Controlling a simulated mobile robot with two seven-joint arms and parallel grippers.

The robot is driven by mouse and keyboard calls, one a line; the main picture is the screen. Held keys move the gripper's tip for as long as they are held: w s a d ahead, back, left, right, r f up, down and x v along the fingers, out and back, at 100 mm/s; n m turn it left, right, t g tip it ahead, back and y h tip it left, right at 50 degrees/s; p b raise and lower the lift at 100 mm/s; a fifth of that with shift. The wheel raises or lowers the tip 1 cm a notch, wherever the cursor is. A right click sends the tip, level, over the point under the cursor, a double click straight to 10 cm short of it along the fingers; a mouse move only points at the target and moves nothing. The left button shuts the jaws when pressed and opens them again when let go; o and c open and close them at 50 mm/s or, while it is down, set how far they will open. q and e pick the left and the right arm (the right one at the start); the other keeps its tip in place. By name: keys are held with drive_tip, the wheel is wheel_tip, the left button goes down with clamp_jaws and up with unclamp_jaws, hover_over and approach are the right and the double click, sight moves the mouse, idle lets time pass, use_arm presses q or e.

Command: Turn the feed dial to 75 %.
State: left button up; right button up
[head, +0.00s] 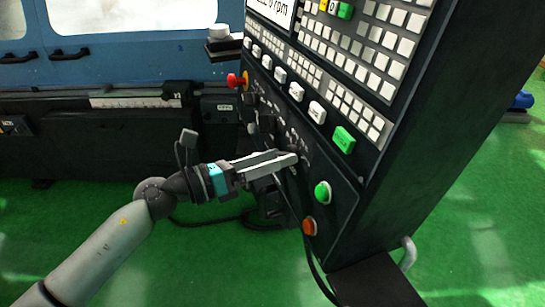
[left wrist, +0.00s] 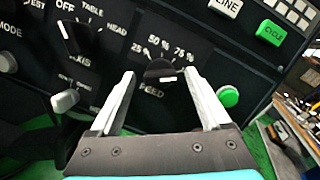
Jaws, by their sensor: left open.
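The feed dial (left wrist: 160,69) is a dark round knob on the black control panel, with 25 %, 50 % and 75 % printed in an arc above it and FEED below. A pale mark shows on its lower part; I cannot tell for certain which value it is set to. My left gripper (left wrist: 161,76) is open, with one pale finger on each side of the dial; contact cannot be made out. In the head view the left gripper (head: 292,160) reaches the lower panel, and its fingers hide the dial. My right gripper is not in view.
A green button (head: 322,193) and an orange-red button (head: 309,226) sit on the panel close to the gripper. Another knob (left wrist: 65,101) is left of the feed dial. A red emergency knob (head: 235,80) sticks out farther back.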

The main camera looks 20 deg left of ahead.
use_arm(q)
clamp_jaws()
drive_tip(key=n+p, duration=0.2)
drive_tip(key=p, duration=0.1)
drive_tip(key=n+y+p, duration=0.1)
drive_tip(key=n+p, duration=0.1)
drive_tip(key=p, duration=0.1)
drive_tip(key=n+p, duration=0.2)
drive_tip(key=p, duration=0.2)
drive_tip(key=shift+r+n, duration=0.25)
drive_tip(key=shift+n, duration=0.05)
drive_tip(key=shift+f+n+y+p, duration=0.15)
drive_tip(key=shift+n+y+p, duration=0.35)
drive_tip(key=shift+n+p, duration=0.6)
unclamp_jaws()
